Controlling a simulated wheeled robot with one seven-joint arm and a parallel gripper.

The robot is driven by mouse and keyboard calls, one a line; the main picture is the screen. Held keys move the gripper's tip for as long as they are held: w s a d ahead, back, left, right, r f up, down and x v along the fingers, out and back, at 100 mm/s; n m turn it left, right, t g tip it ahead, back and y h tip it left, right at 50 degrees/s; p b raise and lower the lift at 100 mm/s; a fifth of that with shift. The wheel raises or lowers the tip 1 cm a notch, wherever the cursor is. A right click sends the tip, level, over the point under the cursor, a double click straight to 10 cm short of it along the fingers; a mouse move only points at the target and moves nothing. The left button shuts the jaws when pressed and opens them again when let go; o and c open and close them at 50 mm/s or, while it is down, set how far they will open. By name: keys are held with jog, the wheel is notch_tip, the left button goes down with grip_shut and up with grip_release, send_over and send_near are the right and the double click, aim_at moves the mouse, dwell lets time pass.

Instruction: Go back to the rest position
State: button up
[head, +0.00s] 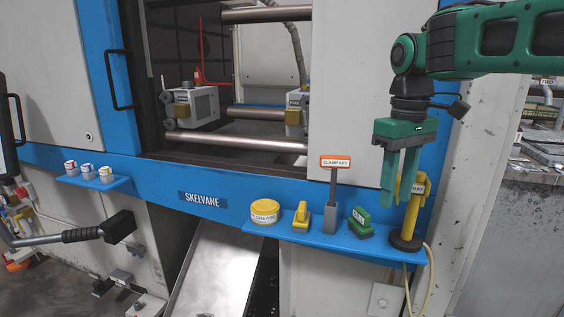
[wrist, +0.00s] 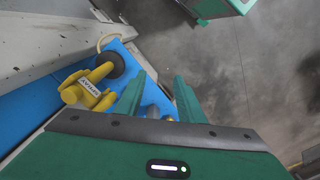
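My gripper (head: 396,196) hangs pointing down at the right end of the blue shelf (head: 330,240), in front of the upper part of a yellow spray tool (head: 412,214). In the wrist view my gripper (wrist: 158,80) shows two green fingers spread apart, with nothing held between them. The spray tool (wrist: 90,85) lies to the left of the fingers there, apart from them in that view. It stands upright on a round black base (head: 405,243) on the shelf, and its label is partly hidden.
Along the shelf stand a yellow grease tin (head: 265,211), a yellow item (head: 301,215), a clamp key (head: 333,190) in a grey holder and a green item (head: 360,222). Behind is the blue and white machine front (head: 200,198) with its open bay. Floor (wrist: 245,70) shows right of the fingers.

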jog(key=s+d+f+m, duration=0.5)
jog(key=s+d+f, duration=0.3)
jog(key=s, duration=0.3)
jog(key=s+d+f+m, duration=0.6)
jog(key=s+d+f, duration=0.3)
jog(key=s, duration=0.3)
jog(key=shift+d+f+m, duration=0.2)
jog(key=shift+f+m, duration=0.1)
jog(key=shift+f, duration=0.25)
jog(key=shift+w+f, duration=0.2)
jog(key=shift+w, duration=0.45)
